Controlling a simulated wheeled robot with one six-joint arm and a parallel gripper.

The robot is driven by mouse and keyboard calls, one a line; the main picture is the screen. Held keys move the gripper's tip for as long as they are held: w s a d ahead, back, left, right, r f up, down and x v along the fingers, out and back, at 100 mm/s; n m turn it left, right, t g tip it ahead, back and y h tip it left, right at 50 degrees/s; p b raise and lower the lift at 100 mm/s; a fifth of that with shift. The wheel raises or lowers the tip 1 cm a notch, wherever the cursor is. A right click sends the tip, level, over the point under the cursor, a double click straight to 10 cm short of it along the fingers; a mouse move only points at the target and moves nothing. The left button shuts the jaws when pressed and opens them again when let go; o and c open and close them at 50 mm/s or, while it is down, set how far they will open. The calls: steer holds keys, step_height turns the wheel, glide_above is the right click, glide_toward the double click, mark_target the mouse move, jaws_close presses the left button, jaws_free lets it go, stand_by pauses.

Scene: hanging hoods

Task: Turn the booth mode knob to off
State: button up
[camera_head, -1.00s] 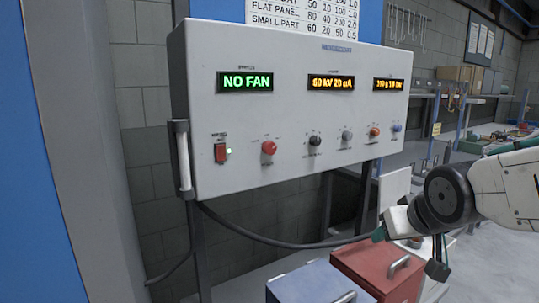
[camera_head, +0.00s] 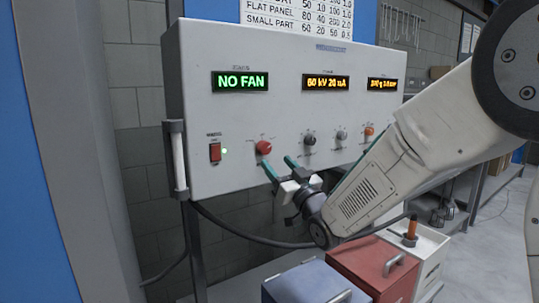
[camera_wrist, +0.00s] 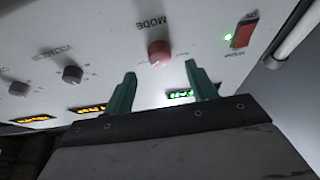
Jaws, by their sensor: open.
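The mode knob is a red round knob (camera_head: 264,147) on the front of the white control panel (camera_head: 225,120), right of the red rocker switch. In the wrist view the mode knob (camera_wrist: 159,53) sits under the word MODE, ahead of and between my green fingertips. My gripper (camera_head: 281,166) is open and empty, just below and right of the knob in the head view. It also shows in the wrist view (camera_wrist: 160,80). The fingers appear apart from the knob. The knob's pointer setting is too small to read. The left display (camera_head: 240,80) reads NO FAN.
A red rocker switch (camera_head: 215,152) with a green light is left of the knob. Blue (camera_head: 308,284) and red (camera_head: 372,264) boxes stand below. A black cable hangs under the panel.

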mark_target(267, 151)
steer(key=x, duration=0.5)
steer(key=shift+w+a+r, duration=0.1)
steer(key=shift+w+a, duration=0.05)
steer(key=shift+w, duration=0.15)
steer(key=c, duration=1)
